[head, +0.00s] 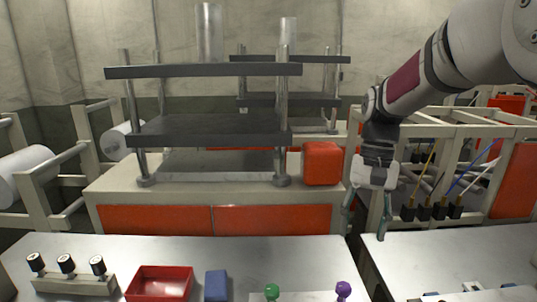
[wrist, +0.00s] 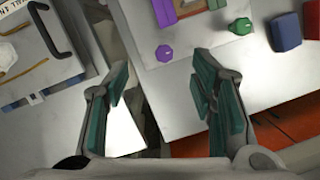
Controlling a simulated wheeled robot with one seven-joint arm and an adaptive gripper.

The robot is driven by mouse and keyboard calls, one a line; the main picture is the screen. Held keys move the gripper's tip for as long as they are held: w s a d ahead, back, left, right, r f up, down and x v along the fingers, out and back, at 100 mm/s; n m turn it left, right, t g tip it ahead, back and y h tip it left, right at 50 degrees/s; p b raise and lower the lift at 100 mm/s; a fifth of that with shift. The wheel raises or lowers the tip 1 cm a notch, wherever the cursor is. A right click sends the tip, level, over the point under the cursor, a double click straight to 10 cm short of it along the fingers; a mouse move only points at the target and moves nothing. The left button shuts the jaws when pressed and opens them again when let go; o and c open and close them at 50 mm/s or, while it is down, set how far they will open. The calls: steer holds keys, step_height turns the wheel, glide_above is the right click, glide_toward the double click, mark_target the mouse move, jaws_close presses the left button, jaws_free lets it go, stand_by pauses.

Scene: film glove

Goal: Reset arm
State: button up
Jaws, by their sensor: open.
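My gripper (head: 365,212) hangs from my arm at the right of the head view, pointing down above the gap between two metal tables. In the wrist view my gripper (wrist: 160,100) shows two teal-padded fingers spread apart with nothing between them. Beyond the fingertips lie the gap and the table edge. A purple knob (head: 343,290) and a green knob (head: 272,291) stand on a light plate at the bottom of the head view, apart from the gripper.
The left table (head: 250,255) carries a red tray (head: 160,284), a blue block (head: 215,285) and a rack of black-topped cylinders (head: 75,284). Behind it stand a press with dark plates (head: 205,72) and a red box (head: 322,163). A right table (head: 450,250) lies beside the gap.

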steer(key=s+r+n+t, duration=0.1)
steer(key=s+n+t, duration=0.1)
steer(key=s, duration=0.9)
steer(key=s+r+n+t+h, duration=0.1)
steer(key=s+t, duration=0.3)
steer(key=s, duration=0.7)
steer(key=shift+s+a+r+n, duration=0.4)
steer(key=shift+a+r+n, duration=0.1)
steer(key=shift+r, duration=0.2)
